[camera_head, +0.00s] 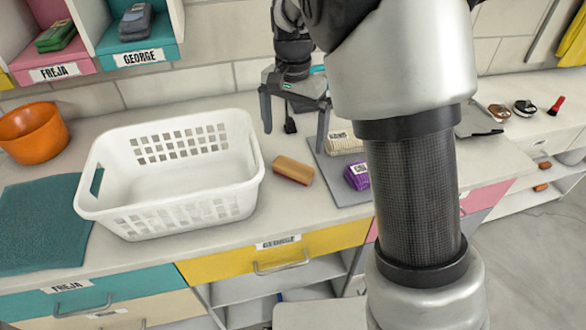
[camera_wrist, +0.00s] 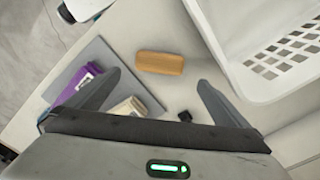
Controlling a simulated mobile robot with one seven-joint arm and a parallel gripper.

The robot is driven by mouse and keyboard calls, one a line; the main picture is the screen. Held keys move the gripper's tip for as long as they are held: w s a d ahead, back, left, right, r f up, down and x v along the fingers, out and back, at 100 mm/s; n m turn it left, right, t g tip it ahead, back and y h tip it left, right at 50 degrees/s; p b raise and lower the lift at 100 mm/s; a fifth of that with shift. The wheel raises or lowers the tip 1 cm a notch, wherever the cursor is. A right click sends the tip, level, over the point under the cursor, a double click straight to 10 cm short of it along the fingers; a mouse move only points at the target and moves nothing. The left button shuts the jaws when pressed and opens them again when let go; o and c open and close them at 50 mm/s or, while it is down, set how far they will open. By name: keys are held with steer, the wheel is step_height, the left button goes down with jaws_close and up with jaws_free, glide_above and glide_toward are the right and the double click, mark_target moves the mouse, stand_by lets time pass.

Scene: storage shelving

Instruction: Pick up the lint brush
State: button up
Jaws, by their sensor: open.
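A wooden block-shaped brush with a reddish side, apparently the lint brush (camera_head: 293,170), lies on the counter just right of the white laundry basket. My gripper (camera_head: 295,138) is open and empty, pointing down above the counter, behind the brush in the head view. In the wrist view my gripper (camera_wrist: 158,80) has its two fingers spread wide, with the brush between their lines and apart from them.
The white basket (camera_head: 170,205) stands close left of the brush. A grey mat (camera_head: 322,165) on the right holds a purple packet (camera_head: 357,176) and a cream bundle (camera_head: 343,142). A small black object (camera_wrist: 185,116) lies near my right finger. An orange bowl (camera_head: 33,133) stands far left.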

mark_target(293, 165)
step_height(293, 165, down, 11)
steer(key=shift+f+b, duration=0.1)
steer(key=shift+b, duration=0.65)
steer(key=c, duration=1)
step_height(293, 165, up, 10)
steer(key=shift+r+p, duration=0.1)
steer(key=shift+p, duration=0.7)
steer(key=shift+c, duration=0.2)
